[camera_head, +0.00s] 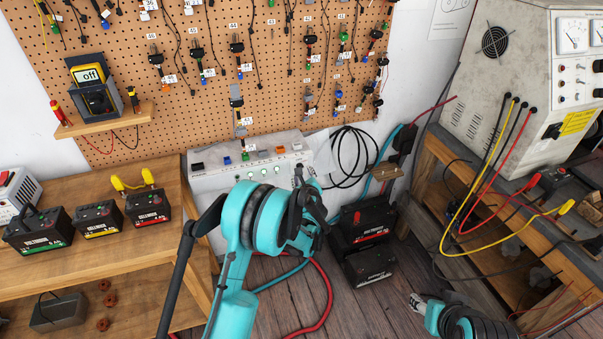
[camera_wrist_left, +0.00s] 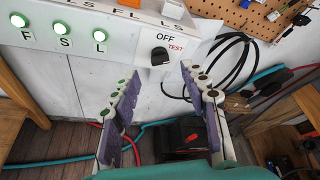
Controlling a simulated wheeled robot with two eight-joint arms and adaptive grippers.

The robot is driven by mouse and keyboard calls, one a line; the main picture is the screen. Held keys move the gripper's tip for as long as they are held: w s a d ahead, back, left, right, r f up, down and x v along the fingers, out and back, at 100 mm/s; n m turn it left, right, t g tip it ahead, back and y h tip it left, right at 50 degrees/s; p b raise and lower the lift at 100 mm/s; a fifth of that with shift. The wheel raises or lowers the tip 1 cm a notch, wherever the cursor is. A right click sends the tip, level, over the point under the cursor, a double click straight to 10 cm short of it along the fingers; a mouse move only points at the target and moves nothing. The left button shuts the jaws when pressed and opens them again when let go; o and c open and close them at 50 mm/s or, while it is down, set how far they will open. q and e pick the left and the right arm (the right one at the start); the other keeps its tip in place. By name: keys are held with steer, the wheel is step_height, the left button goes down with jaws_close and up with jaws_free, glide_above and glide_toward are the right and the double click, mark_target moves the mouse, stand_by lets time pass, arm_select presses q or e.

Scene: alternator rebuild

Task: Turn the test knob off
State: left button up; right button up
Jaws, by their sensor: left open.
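The black test knob (camera_wrist_left: 159,56) sits on the front of the white tester box (camera_head: 205,182), with the labels OFF and TEST beside it in the left wrist view. I cannot tell clearly which label the knob points to. My left gripper (camera_wrist_left: 160,74) is open, its two fingers either side of the knob's line and just below it in that view, apart from it and empty. In the head view my left arm and gripper (camera_head: 305,190) hide the knob. My right gripper (camera_head: 417,302) is low at the right; its jaws are too small to read.
Three lit green lamps (camera_wrist_left: 61,28) are left of the knob. A wooden bench (camera_head: 150,225) with batteries stands left. Black batteries (camera_head: 368,250) stand on the floor. A large grey test machine (camera_head: 520,100) with cables is at the right. Black cable (camera_wrist_left: 232,62) hangs beside the box.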

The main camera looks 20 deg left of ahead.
arm_select(q)
steer(key=b+x, duration=0.1)
steer(key=x, duration=0.3)
steer(key=shift+w+a, duration=0.1)
steer(key=shift+w, duration=0.05)
jaws_close()
